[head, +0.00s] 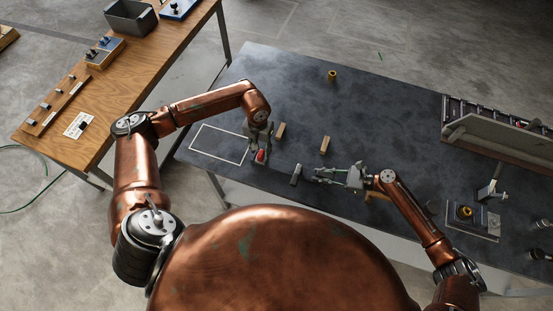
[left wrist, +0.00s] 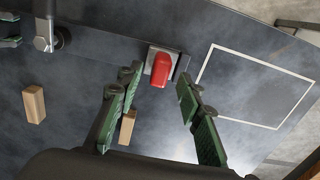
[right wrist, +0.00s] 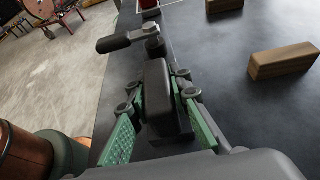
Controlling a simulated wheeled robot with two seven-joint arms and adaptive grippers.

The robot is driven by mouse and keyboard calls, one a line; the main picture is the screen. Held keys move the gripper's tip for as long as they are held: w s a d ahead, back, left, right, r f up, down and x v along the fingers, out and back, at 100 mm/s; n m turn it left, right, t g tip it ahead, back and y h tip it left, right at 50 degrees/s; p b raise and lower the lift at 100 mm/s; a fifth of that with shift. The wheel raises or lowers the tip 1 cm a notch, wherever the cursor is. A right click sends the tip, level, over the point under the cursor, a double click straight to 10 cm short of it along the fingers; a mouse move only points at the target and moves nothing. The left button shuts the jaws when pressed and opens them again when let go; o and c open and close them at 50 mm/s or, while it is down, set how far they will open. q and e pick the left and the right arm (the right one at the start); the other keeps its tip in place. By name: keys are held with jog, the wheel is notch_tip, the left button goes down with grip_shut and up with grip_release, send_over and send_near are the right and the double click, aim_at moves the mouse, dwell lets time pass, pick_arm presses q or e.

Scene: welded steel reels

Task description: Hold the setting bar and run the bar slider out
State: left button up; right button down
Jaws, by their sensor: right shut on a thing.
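The dark setting bar (left wrist: 110,48) lies along the table's near edge. A red bar slider (head: 261,156) sits at its left part; in the left wrist view the slider (left wrist: 162,68) rests on a pale metal plate. My left gripper (head: 259,144) is open and empty, its fingers (left wrist: 158,86) pointing at the slider without visible contact. My right gripper (head: 318,174) is shut on a black block (right wrist: 158,85) at the bar's right end. A lever clamp (right wrist: 152,42) stands just beyond that block. The contact inside the right fingers is partly hidden.
Two wooden blocks (head: 280,130) (head: 325,145) lie behind the bar. A white outlined rectangle (head: 218,145) is empty at the left. A yellow-topped piece (head: 332,75) stands further back. A rack (head: 490,125) and a fixture (head: 466,212) stand at the right.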

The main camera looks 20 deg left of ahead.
aim_at(261, 153)
pick_arm(q)
jog(key=shift+r, duration=1.8)
pick_arm(e)
jog(key=c, duration=1.7)
grip_release()
jog(key=shift+o, duration=0.6)
jog(key=o, duration=0.3)
jog(key=o, duration=0.4)
